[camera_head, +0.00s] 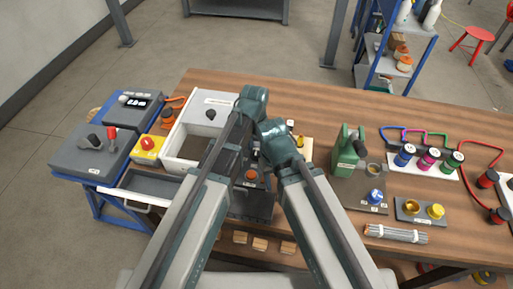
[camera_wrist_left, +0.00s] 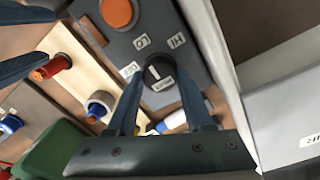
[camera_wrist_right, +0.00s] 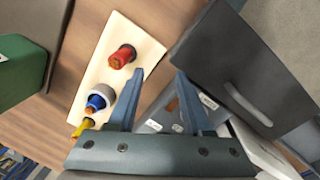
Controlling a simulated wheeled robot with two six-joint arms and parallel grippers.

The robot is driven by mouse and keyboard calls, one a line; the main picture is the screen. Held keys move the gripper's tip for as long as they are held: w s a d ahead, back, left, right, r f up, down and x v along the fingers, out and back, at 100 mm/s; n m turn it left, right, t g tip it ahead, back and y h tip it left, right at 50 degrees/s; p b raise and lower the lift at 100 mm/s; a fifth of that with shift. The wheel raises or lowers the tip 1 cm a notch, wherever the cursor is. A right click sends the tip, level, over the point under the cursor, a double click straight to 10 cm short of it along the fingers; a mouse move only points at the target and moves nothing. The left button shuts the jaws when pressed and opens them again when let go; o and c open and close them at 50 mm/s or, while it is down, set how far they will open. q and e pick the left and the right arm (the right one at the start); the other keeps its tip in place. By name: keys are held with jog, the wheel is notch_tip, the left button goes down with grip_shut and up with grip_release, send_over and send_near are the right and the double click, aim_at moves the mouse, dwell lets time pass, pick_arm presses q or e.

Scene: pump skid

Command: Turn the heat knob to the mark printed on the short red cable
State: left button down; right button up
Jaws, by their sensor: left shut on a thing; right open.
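The black heat knob (camera_wrist_left: 154,73) has a white pointer line. It sits on a grey panel (camera_wrist_left: 200,68) with LO and HI labels and other small labels around it. My left gripper (camera_wrist_left: 162,78) is shut on the knob, a finger on each side. My right gripper (camera_wrist_right: 156,78) is open and empty, beside the board of plugs. In the head view my arms mostly hide the grippers and the knob. A red cable (camera_head: 486,147) lies at the right of the table; no mark on it is readable.
A pale board (camera_wrist_right: 96,72) with red, blue and yellow plugs is close to my right gripper. An orange button (camera_wrist_left: 117,12) is on the knob's panel. An open-topped white box (camera_head: 178,142) stands left of my arms. A green device (camera_head: 346,150) stands right.

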aim_at(255, 151)
pick_arm(q)
jog(key=shift+c, duration=1.5)
grip_release()
jog(key=shift+r, duration=0.1)
pick_arm(e)
jog(key=shift+r, duration=0.1)
pick_arm(q)
notch_tip(255, 151, up, 14)
jog(key=p, duration=1.3)
jog(key=shift+a+f+p, duration=0.15)
jog(key=shift+f+p, duration=0.05)
jog(key=shift+p, duration=0.2)
pick_arm(e)
notch_tip(255, 151, up, 14)
jog(key=shift+f, duration=0.2)
pick_arm(q)
jog(key=shift+w, duration=0.1)
jog(key=s+a+f+n+y+b, duration=0.1)
jog(key=s+a+f+n+b, duration=0.2)
jog(key=s, duration=1)
jog(key=shift+s+a+n+y, duration=0.15)
jog(key=shift+a+n+y, duration=0.2)
jog(key=shift+a, duration=0.85)
pick_arm(e)
notch_tip(255, 151, down, 3)
